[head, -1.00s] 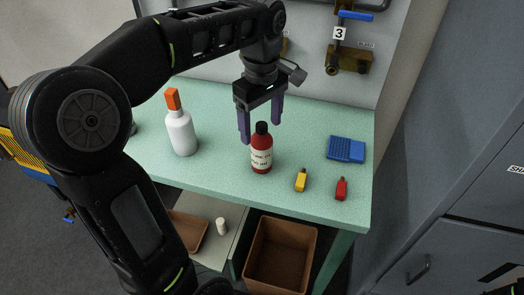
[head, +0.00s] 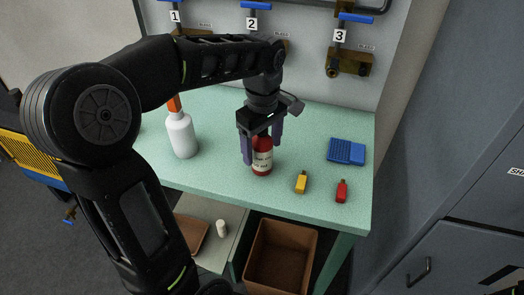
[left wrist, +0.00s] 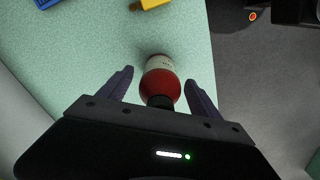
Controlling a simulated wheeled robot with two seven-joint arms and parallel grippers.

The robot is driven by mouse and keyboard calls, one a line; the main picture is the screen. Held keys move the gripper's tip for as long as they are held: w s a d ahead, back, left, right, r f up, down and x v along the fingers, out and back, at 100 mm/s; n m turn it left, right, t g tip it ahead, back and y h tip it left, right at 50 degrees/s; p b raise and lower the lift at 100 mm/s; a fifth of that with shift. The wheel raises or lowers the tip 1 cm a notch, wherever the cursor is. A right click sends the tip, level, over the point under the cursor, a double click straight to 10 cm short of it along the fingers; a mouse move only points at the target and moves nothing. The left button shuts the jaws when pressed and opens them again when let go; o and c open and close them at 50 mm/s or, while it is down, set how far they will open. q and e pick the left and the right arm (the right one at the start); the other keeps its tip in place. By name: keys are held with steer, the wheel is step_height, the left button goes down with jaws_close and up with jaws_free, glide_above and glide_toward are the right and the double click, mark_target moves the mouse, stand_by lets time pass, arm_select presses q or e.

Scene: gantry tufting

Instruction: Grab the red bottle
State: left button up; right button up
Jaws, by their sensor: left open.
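The red bottle (head: 262,158) with a pale label and dark cap stands upright on the green table (head: 216,180). My left gripper (head: 262,156) is open, pointing down, with one finger on each side of the bottle's upper part. In the left wrist view the bottle (left wrist: 161,83) lies between the two spread fingers of the gripper (left wrist: 160,82), with a gap on both sides. The cap is partly hidden by the gripper body. My right gripper is not in view.
A white bottle with an orange top (head: 182,135) stands left of the red bottle. A yellow object (head: 301,183), a red object (head: 342,191) and a blue case (head: 346,151) lie to the right. Valves line the back panel. A brown bin (head: 281,258) is below.

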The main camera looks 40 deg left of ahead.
arm_select(q)
steer(key=shift+c, duration=0.2)
stand_by(0.3)
jaws_close()
stand_by(0.6)
